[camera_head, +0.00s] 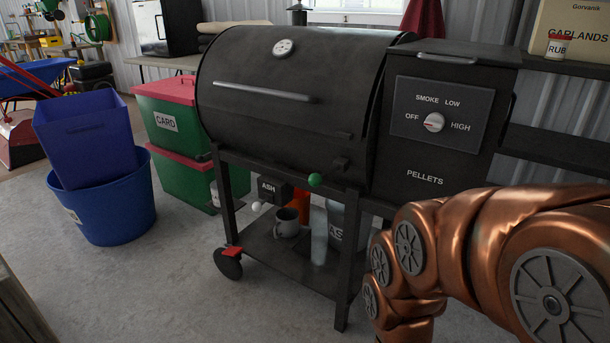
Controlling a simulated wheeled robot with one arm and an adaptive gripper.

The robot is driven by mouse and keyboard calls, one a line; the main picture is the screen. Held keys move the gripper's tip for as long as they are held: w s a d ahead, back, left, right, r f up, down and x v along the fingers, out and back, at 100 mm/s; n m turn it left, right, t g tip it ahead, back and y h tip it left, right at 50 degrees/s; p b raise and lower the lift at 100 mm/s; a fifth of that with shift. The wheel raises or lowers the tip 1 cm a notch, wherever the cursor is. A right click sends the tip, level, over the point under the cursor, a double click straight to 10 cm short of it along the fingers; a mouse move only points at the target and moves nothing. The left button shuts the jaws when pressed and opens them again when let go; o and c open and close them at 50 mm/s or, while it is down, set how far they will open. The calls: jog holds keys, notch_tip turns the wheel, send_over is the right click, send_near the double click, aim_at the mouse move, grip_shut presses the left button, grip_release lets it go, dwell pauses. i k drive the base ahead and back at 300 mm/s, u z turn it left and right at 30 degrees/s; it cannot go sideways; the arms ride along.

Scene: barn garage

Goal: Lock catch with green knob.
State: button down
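The green knob (315,180) is a small round ball at the lower front edge of the black smoker grill (240,120). It sits to the right of a small black box marked ASH (268,190). The catch that bears the knob is dark against the grill, and I cannot tell whether it is locked. A white knob (256,207) shows at the lower left of the ASH box. My copper arm is at the lower right, and its end runs out of the bottom of the picture. My gripper is not in view.
The grill's lower shelf (265,247) holds a grey mug (287,223) and other containers. A red lever (234,252) sits by the left wheel. The pellet hopper (425,180) is at right. Green bins (165,150) and blue tubs (105,210) stand left.

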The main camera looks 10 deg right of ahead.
aim_at(315, 180)
jog(key=u, duration=0.2)
jog(key=k, duration=0.55)
jog(key=u, duration=0.6)
jog(key=k, duration=0.8)
jog(key=u, duration=0.85)
jog(key=i, duration=1.25)
jog(key=z, duration=0.7)
